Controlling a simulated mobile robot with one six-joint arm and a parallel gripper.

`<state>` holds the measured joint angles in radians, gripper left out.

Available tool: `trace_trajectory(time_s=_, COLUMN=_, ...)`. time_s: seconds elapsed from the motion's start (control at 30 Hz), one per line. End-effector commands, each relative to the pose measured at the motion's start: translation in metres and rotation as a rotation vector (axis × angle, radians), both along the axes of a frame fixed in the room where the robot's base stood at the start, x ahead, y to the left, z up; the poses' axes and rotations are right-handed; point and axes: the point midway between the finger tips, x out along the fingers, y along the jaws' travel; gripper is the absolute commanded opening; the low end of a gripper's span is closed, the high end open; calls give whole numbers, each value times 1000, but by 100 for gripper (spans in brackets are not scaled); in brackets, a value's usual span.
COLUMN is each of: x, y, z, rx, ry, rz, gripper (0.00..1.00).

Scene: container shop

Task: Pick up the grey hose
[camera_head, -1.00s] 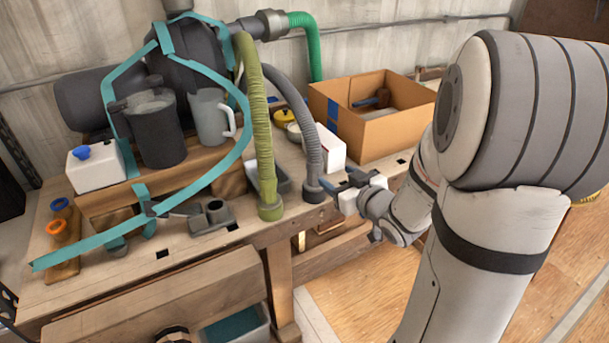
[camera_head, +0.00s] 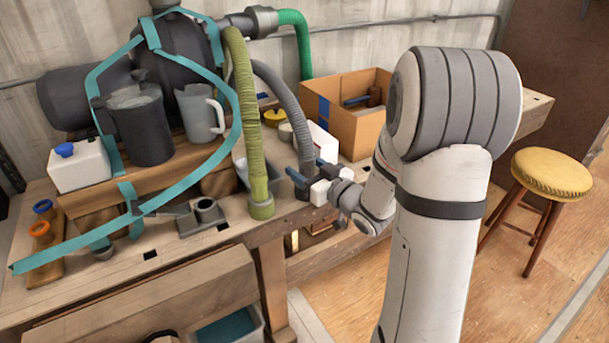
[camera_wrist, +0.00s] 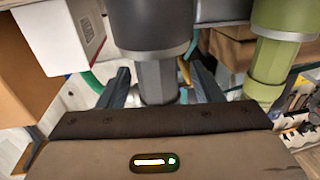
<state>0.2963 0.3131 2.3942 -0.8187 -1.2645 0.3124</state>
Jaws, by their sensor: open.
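The grey hose (camera_head: 279,90) is ribbed and arcs down from the machine's upper pipe to the front of the workbench in the head view. In the wrist view the smooth grey end of the hose (camera_wrist: 158,78), with a wider dark collar above, stands between the two fingers of my gripper (camera_wrist: 160,77). The fingers are open, one on each side. A gap shows on both sides, so the hose is not clamped.
A white box (camera_head: 322,143) and a cardboard box (camera_head: 358,128) stand behind and right. A yellow stool (camera_head: 551,172) is on the right.

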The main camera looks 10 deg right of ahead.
Motion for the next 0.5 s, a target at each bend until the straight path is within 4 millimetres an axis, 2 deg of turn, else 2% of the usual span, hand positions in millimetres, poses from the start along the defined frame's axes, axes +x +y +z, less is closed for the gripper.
trace_trajectory(time_s=0.23, x=1, y=0, z=0, rx=0, ry=0, rz=-2, gripper=59)
trace_trajectory(time_s=0.5, x=1, y=0, z=0, rx=0, ry=0, rz=-2, gripper=37)
